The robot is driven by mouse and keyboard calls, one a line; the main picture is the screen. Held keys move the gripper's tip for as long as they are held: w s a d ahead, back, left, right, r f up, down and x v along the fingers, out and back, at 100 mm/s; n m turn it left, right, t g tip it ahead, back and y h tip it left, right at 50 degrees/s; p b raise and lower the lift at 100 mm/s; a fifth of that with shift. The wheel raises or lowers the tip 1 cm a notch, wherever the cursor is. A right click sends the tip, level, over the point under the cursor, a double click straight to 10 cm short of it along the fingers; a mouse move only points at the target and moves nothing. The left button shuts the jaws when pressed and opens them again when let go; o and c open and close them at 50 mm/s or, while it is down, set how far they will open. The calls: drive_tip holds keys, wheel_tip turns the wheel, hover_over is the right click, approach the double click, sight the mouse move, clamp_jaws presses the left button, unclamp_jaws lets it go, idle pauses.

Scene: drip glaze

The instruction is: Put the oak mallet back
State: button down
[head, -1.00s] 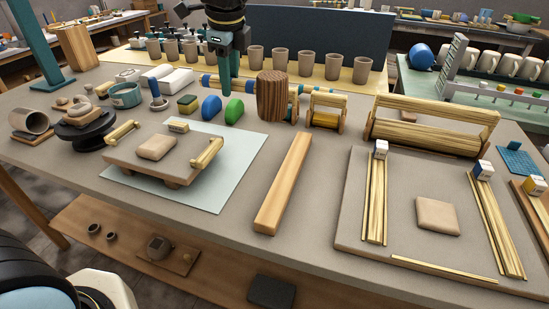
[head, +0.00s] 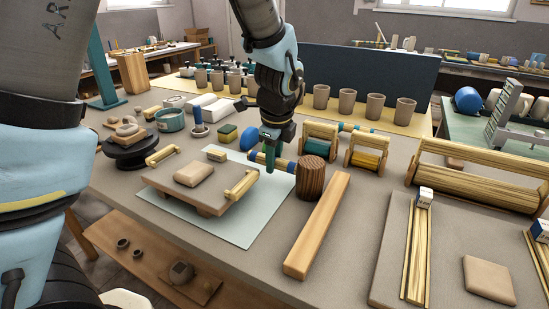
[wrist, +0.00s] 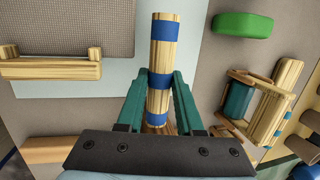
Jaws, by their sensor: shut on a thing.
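The oak mallet has a dark striped wooden head (head: 312,177) and a pale handle with blue bands (head: 285,164). My gripper (head: 271,150) is shut on the handle, and the handle points left with the head on the right. In the wrist view the handle (wrist: 160,55) runs between the two green fingers (wrist: 160,85); the head is mostly hidden behind the dark gripper body. The mallet is over the table by the right edge of the pale mat (head: 233,226). I cannot tell whether it touches the table.
A long wooden bar (head: 318,225) lies just in front of the mallet. A teal roller stand (head: 319,146) and a yellow roller stand (head: 367,158) are behind right. A blue rounded piece (head: 249,138) is behind left. A board with a clay slab (head: 194,172) is left.

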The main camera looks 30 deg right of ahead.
drive_tip(key=shift+f, duration=0.15)
drive_tip(key=c, duration=0.6)
unclamp_jaws()
drive_tip(key=shift+o, duration=0.2)
drive_tip(key=b+v, duration=0.1)
drive_tip(key=v, duration=1.1)
